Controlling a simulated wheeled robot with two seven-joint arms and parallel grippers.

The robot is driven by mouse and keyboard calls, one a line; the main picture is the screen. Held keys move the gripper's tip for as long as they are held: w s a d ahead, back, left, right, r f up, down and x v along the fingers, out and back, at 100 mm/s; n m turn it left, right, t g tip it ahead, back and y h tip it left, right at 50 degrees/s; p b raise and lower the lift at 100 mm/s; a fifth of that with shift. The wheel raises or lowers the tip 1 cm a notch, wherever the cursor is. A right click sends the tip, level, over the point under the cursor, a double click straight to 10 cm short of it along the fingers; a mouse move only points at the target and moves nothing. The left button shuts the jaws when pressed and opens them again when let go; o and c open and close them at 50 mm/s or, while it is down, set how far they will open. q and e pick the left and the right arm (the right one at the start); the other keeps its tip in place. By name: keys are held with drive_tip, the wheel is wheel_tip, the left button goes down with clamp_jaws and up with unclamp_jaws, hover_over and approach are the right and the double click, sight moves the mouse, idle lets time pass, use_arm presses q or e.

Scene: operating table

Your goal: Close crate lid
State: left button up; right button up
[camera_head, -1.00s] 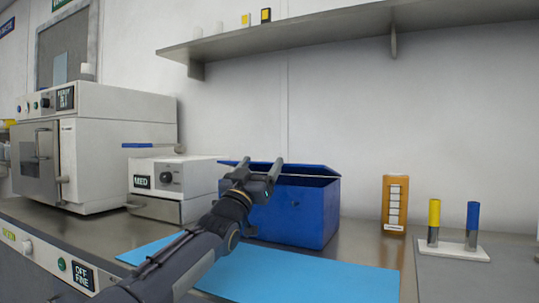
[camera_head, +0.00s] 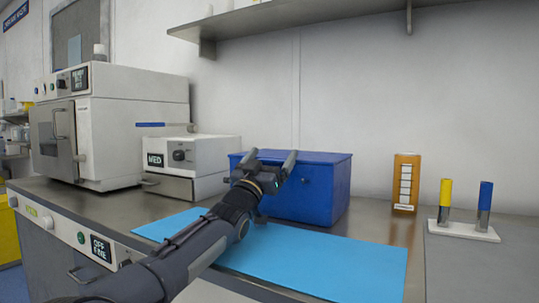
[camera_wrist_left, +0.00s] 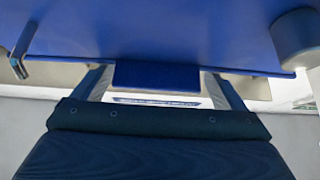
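The blue crate (camera_head: 318,194) stands on the steel counter behind the blue mat, and its lid (camera_head: 318,157) lies level across the top with no gap that I can see. My left gripper (camera_head: 271,162) is at the crate's front left upper edge, its two fingers spread apart with nothing visibly gripped. In the left wrist view the blue lid (camera_wrist_left: 165,30) fills the top, with a small blue tab (camera_wrist_left: 155,76) between the fingers. The fingertips are partly hidden there, so I cannot tell whether they touch the lid. My right gripper is not in view.
A light blue mat (camera_head: 320,262) lies in front of the crate. A white MED unit (camera_head: 190,158) and an oven (camera_head: 110,125) stand at left. An orange rack (camera_head: 405,183) and a stand with two tubes (camera_head: 463,229) are at right. A shelf (camera_head: 300,22) hangs above.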

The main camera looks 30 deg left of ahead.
use_arm(q)
drive_tip(key=shift+w+d, duration=0.1)
drive_tip(key=shift+d, duration=0.1)
drive_tip(key=r+p, duration=0.1)
drive_tip(key=r, duration=0.1)
drive_tip(key=r+p, duration=0.1)
drive_tip(key=r, duration=0.1)
drive_tip(key=shift+s+d+r, duration=0.1)
drive_tip(key=shift+s+d, duration=0.05)
drive_tip(key=shift+s, duration=0.05)
drive_tip(key=s+d+r+p, duration=0.3)
drive_tip(key=s+d+r, duration=0.3)
drive_tip(key=s, duration=0.5)
wheel_tip(320, 180, up, 3)
drive_tip(key=shift+s+d+f, duration=0.1)
drive_tip(key=shift+s+d, duration=0.25)
drive_tip(key=shift+d, duration=0.05)
